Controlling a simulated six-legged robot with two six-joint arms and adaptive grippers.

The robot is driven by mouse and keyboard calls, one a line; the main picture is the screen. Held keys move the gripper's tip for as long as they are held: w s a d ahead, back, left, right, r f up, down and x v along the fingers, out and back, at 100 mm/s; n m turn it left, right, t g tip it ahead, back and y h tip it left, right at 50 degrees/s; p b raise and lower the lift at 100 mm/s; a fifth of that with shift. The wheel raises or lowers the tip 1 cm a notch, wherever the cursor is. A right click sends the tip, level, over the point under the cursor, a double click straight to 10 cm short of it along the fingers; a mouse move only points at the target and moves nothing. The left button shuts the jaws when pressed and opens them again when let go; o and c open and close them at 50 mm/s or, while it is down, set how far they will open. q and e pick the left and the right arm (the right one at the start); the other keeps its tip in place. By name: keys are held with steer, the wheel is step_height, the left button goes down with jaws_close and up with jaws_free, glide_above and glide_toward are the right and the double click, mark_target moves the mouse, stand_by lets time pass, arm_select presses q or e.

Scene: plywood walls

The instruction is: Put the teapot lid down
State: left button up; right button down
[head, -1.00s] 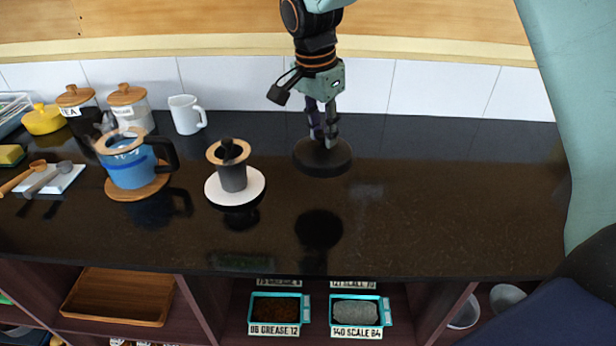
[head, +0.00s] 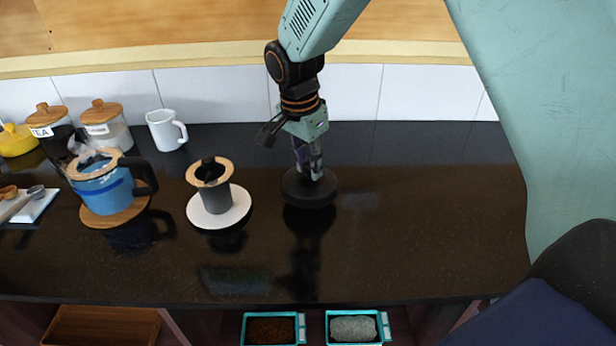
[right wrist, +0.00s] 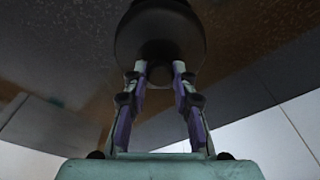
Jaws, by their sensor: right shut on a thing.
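The teapot lid (head: 309,196) is a flat black disc in the head view. My right gripper (head: 310,174) comes down from above and is shut on the knob at its top. The lid is level and very low over the black counter, with its dark reflection close under it. I cannot tell whether it touches. In the right wrist view the lid (right wrist: 160,35) sits between the tips of the right gripper (right wrist: 160,72). A blue pot (head: 103,190) with a wooden collar and black handle stands open and steaming on a wooden coaster. My left gripper is not in view.
A dark cup with a wooden rim (head: 216,197) stands on a white saucer (head: 240,212) left of the lid. A white mug (head: 166,131) and wooden-lidded jars (head: 108,130) stand at the back left. The counter (head: 420,220) right of the lid is clear.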

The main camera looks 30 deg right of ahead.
mark_target(306, 167)
steer(key=f, duration=0.1)
steer(key=a+f, duration=0.1)
steer(key=f, duration=0.1)
steer(key=shift+s, duration=0.1)
steer(key=shift+d+f, duration=0.2)
steer(key=shift+d, duration=0.2)
steer(key=c, duration=1.5)
jaws_free()
steer(key=shift+d, duration=0.1)
steer(key=o, duration=0.4)
steer(key=shift+a+r, duration=0.15)
steer(key=shift+a, duration=0.35)
steer(key=shift+d, duration=0.4)
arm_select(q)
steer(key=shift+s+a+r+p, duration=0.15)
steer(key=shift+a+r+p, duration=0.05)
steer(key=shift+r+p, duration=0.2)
arm_select(e)
steer(key=r, duration=0.4)
steer(key=a+r, duration=0.1)
steer(key=r, duration=0.3)
steer(key=a+r, duration=0.1)
steer(key=r, duration=0.2)
steer(key=shift+s+a+r, duration=0.1)
steer(key=shift+s+r, duration=0.1)
steer(key=shift+r, duration=0.2)
